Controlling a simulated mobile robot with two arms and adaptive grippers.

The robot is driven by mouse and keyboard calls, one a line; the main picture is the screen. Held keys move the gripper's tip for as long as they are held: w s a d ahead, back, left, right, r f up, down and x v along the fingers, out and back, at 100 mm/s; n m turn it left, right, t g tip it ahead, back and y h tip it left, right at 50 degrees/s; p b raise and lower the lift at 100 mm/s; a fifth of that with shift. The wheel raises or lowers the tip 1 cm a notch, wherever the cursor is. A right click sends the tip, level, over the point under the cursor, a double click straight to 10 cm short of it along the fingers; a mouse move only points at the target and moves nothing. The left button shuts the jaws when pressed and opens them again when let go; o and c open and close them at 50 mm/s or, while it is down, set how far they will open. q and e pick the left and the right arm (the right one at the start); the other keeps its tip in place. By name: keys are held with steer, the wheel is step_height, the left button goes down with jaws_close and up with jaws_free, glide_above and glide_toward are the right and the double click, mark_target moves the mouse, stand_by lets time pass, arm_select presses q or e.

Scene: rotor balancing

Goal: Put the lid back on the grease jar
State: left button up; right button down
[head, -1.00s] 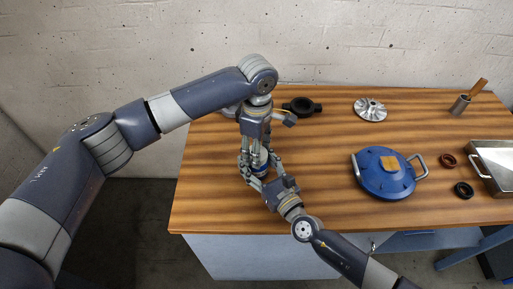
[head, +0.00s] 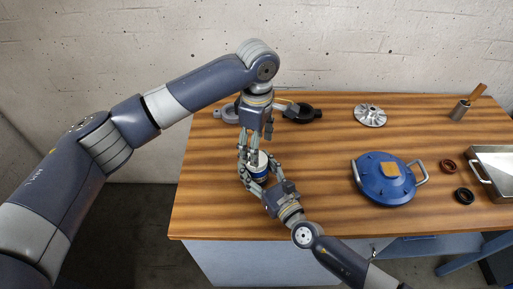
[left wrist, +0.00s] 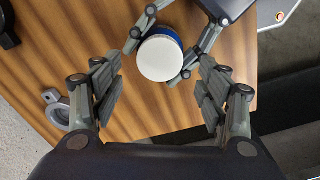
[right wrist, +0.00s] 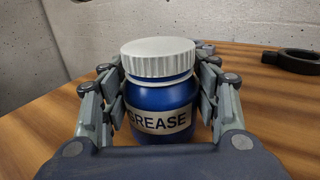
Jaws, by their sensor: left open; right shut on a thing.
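The blue grease jar (right wrist: 160,108) stands upright on the table, its label facing the right wrist camera. The white ribbed lid (right wrist: 157,57) sits level on top of the jar; the left wrist view shows it from above (left wrist: 160,58). How tightly it is seated I cannot tell. My right gripper (head: 256,172) is shut around the jar's body, with fingers on both sides. My left gripper (head: 256,140) is open and empty above the lid, apart from it. In the left wrist view its fingers (left wrist: 160,92) are spread wide.
A blue round cover with handles (head: 385,180) lies to the right. Two small rings (head: 464,195), a metal tray (head: 492,160), a silver impeller (head: 370,115) and a black ring clamp (head: 302,112) are further off. The table between jar and blue cover is clear.

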arm_select(q)
steer(key=o, duration=0.5)
steer(key=shift+o, duration=0.2)
step_height(320, 180, up, 12)
stand_by(0.4)
arm_select(e)
steer(key=shift+c, duration=2.4)
jaws_free()
